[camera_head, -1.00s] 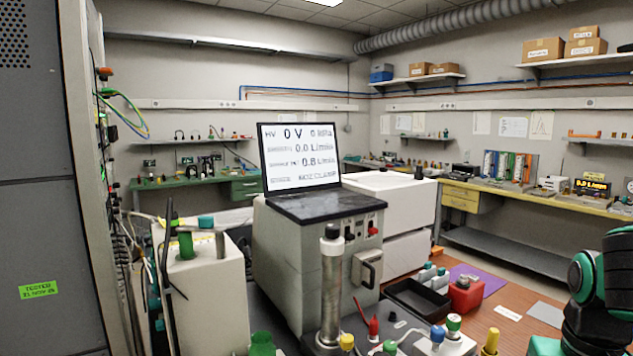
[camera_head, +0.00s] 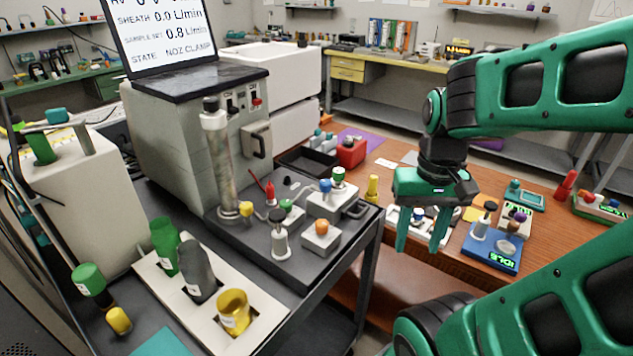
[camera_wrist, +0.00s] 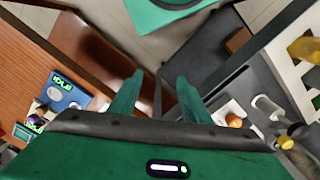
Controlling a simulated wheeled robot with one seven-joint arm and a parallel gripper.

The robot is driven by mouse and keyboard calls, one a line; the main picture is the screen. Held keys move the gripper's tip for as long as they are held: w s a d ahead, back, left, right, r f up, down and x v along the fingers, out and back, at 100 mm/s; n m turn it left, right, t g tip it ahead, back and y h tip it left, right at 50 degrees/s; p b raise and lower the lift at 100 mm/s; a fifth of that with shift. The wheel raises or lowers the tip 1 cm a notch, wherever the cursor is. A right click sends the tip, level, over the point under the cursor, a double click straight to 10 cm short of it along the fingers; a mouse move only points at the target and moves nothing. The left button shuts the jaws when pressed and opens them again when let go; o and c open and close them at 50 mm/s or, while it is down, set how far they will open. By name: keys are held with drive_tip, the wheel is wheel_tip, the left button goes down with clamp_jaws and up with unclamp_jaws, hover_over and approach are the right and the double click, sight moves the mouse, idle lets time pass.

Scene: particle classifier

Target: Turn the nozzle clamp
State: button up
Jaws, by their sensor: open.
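My gripper (camera_head: 421,240) is open and empty, fingers pointing down, over the gap between the dark bench and the wooden table. It also shows in the wrist view (camera_wrist: 160,82), with nothing between its fingers. The classifier (camera_head: 190,125) is a pale box to the left; its screen (camera_head: 162,35) reads "STATE NOZ CLAMP". A metal column (camera_head: 221,165) with a black cap stands in front of it, with a yellow knob (camera_head: 246,209) near its foot. I cannot tell which part is the nozzle clamp. The gripper is well right of the column and touches nothing.
A pale rack (camera_head: 160,283) with green, grey and yellow bottles lies at the bench front. A white block with blue and green knobs (camera_head: 330,203) and an orange-knobbed block (camera_head: 320,236) sit at the bench's right. A blue device (camera_head: 490,248) stands on the wooden table.

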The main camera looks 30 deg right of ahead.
idle(0.4)
drive_tip(key=n, duration=1.3)
approach(326, 181)
wheel_tip(326, 181, down, 9)
drive_tip(key=shift+s+a+r, duration=0.1)
drive_tip(key=shift+a+r, duration=0.1)
drive_tip(key=c, duration=1)
